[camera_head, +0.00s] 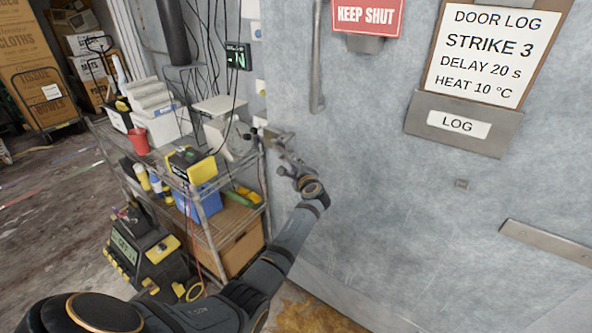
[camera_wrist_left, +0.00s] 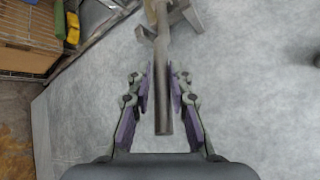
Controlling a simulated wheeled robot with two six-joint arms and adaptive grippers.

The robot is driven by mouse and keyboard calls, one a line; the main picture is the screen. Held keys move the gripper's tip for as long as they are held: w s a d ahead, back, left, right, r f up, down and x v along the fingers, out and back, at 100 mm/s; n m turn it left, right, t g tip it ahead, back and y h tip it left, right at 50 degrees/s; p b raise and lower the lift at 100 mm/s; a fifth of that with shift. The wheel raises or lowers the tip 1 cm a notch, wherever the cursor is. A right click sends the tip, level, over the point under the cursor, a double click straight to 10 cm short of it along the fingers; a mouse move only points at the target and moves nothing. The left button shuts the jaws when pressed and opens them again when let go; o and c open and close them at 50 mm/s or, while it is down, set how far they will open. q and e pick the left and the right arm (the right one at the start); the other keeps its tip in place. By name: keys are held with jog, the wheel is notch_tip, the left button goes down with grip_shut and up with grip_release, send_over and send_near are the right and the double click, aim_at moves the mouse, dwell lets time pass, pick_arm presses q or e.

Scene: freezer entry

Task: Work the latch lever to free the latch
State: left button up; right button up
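The latch lever (camera_wrist_left: 162,60) is a grey bar in the left wrist view. It runs down from a metal bracket (camera_wrist_left: 187,14) at the top to a blunt free end between my fingers. My left gripper (camera_wrist_left: 160,90) has its purple-padded fingers on either side of the bar. Narrow gaps seem to show beside it, so the fingers look open around it rather than clamped. In the head view my left gripper (camera_head: 290,168) is at the left edge of the freezer door, just below the latch plate (camera_head: 277,138). The arm hides much of the lever there. My right gripper is not in view.
The pale grey door (camera_head: 380,190) carries a vertical handle (camera_head: 317,60), a red sign (camera_head: 367,17) and a log board (camera_head: 494,50). A loaded wire shelf (camera_head: 205,220) stands close to the left of my arm. A black-and-yellow machine (camera_head: 150,255) is on the floor.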

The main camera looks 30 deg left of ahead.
pick_arm(q)
jog(key=shift+o, duration=1)
jog(key=shift+a, duration=0.1)
jog(key=shift+o, duration=0.3)
jog(key=shift+s, duration=0.15)
jog(key=v, duration=0.7)
jog(key=shift+s+d, duration=0.25)
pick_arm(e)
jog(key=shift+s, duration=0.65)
pick_arm(q)
jog(key=shift+w, duration=0.1)
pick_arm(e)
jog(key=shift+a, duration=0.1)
